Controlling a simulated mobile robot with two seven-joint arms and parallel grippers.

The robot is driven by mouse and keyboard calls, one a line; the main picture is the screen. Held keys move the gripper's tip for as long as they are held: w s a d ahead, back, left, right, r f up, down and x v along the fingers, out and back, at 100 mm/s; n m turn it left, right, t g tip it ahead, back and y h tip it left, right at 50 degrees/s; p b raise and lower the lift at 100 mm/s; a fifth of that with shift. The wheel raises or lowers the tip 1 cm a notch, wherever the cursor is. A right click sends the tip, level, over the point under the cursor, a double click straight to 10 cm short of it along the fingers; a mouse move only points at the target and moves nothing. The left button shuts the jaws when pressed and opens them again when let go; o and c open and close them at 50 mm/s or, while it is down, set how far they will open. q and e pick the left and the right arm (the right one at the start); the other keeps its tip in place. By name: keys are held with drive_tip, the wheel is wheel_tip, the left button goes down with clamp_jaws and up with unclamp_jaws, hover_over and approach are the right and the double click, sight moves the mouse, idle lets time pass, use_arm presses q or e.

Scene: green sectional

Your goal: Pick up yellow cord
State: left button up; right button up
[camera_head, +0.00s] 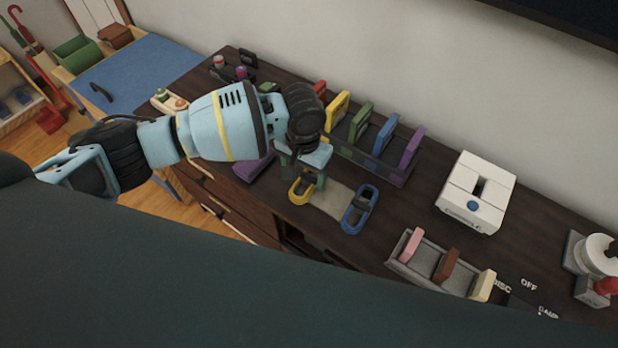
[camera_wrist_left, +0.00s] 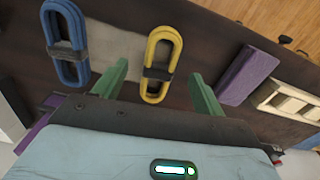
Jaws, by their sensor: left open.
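The yellow cord (camera_head: 300,191) is a flat oblong loop with a dark band around its middle. It lies on the dark cabinet top near the front edge. In the left wrist view the yellow cord (camera_wrist_left: 163,50) shows between the two green fingers of my left gripper (camera_wrist_left: 158,88). In the head view my left gripper (camera_head: 305,172) is above the cord and partly covers it. The gripper is open and empty. I cannot tell how high it is above the cord. My right gripper is in neither view.
A blue cord (camera_head: 359,208) lies to the right of the yellow one, past a light mat (camera_head: 331,200). A purple block (camera_head: 254,166) lies to the left. A rack with upright coloured pieces (camera_head: 381,133) stands behind. A grey tray (camera_head: 433,274) and white device (camera_head: 476,192) stand farther right.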

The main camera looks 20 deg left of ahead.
sight(302, 186)
use_arm(q)
drive_tip(key=shift+f, duration=0.2)
drive_tip(key=f, duration=0.4)
drive_tip(key=shift+s+a+f, duration=0.2)
drive_tip(key=shift+s+f, duration=0.05)
drive_tip(key=shift+f, duration=0.15)
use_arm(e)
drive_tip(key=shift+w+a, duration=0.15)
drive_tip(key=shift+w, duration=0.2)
use_arm(q)
drive_tip(key=c, duration=1.1)
drive_tip(key=shift+r, duration=0.1)
